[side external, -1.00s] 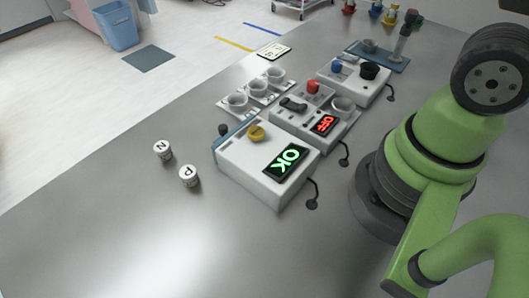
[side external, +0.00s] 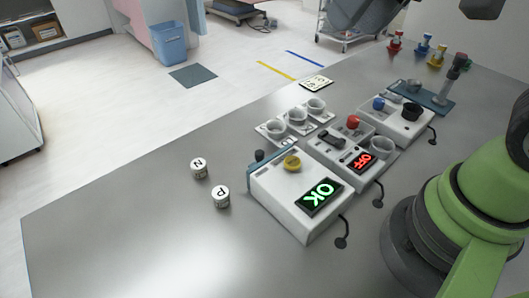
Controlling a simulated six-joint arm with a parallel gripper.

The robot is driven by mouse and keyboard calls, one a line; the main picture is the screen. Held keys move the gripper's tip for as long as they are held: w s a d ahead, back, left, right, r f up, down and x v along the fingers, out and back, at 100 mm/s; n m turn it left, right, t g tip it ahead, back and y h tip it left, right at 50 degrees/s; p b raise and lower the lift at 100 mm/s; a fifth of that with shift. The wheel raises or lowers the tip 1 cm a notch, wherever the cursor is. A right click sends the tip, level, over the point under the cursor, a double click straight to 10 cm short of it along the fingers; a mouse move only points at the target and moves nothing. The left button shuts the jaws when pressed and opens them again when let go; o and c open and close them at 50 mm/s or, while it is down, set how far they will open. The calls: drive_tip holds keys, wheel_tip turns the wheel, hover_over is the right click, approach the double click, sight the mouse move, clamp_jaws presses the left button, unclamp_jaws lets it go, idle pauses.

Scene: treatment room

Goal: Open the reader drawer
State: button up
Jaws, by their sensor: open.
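A white device (side external: 293,201) with a green OK display (side external: 319,196) and a yellow knob (side external: 292,163) stands in the middle of the table. It looks like the reader, though no label says so. Its left side has a teal panel (side external: 266,165) with a dark round knob (side external: 259,155) sticking out. This panel looks like the drawer front and sits close against the body, with no visible gap.
Two white lettered cylinders, N (side external: 199,168) and P (side external: 221,196), stand left of the device. Behind it are a white rack (side external: 273,131) of cups, a unit with a red OFF display (side external: 363,162) and another white unit (side external: 402,124). The table's left and front are clear.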

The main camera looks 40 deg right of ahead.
drive_tip(key=w+a+f+n+g, duration=0.2)
drive_tip(key=w+a+f+g, duration=0.1)
drive_tip(key=w+f, duration=0.6)
drive_tip(key=n+g+h, duration=0.1)
drive_tip(key=n+g, duration=0.1)
approach(259, 151)
drive_tip(key=f, duration=0.9)
drive_tip(key=shift+s+a+f, duration=0.2)
drive_tip(key=shift+s+a, duration=0.05)
drive_tip(key=shift+a, duration=0.1)
